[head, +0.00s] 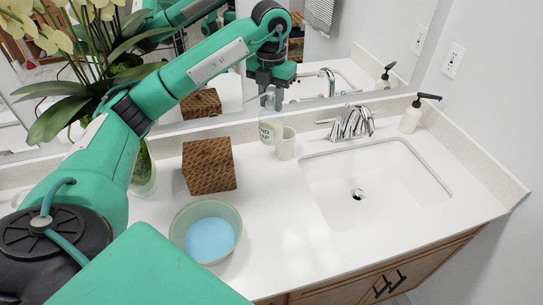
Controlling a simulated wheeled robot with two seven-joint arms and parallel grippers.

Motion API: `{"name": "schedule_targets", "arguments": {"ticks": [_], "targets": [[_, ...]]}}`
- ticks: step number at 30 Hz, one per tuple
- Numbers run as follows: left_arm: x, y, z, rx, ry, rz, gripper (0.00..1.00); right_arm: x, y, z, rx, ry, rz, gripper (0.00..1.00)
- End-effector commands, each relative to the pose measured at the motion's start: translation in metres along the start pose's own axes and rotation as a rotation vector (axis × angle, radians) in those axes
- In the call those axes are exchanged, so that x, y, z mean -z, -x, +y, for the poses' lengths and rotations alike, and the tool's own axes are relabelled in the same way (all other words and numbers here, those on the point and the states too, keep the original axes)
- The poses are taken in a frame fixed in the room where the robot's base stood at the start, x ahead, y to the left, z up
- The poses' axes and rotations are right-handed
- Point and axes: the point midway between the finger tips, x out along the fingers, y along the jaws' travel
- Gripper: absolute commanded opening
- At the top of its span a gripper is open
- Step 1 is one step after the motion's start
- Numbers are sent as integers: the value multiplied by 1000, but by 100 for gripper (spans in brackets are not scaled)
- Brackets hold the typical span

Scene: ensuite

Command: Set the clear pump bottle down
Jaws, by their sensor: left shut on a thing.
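The clear pump bottle (267,131), with soap lettering on its front, is upright at the back of the white counter (290,220). My left gripper (270,88) reaches over from the left and points down, shut on the bottle's upper part and hiding its pump top. The bottle's base is close to the counter; I cannot tell whether it touches. My right gripper is not in view.
A white cup (287,146) stands just right of the bottle, a woven brown box (209,168) to its left. A bowl (178,232) with blue contents is in front. The sink (378,185), faucet (352,122) and white dispenser (410,120) are right. The mirror is behind.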

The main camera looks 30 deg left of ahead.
Motion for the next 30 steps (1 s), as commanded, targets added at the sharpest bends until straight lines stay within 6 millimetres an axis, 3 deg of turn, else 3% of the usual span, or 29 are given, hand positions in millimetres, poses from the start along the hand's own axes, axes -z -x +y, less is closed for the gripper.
{"name": "schedule_targets", "arguments": {"ticks": [5, 15, 30], "targets": [[1, -29, 0, 1, -1, 3, 0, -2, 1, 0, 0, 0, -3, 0], [1, -104, 0, 0, 1, 3, 0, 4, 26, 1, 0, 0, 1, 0], [1, -159, 0, 1, 1, 2, 0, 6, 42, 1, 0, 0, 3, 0]]}}
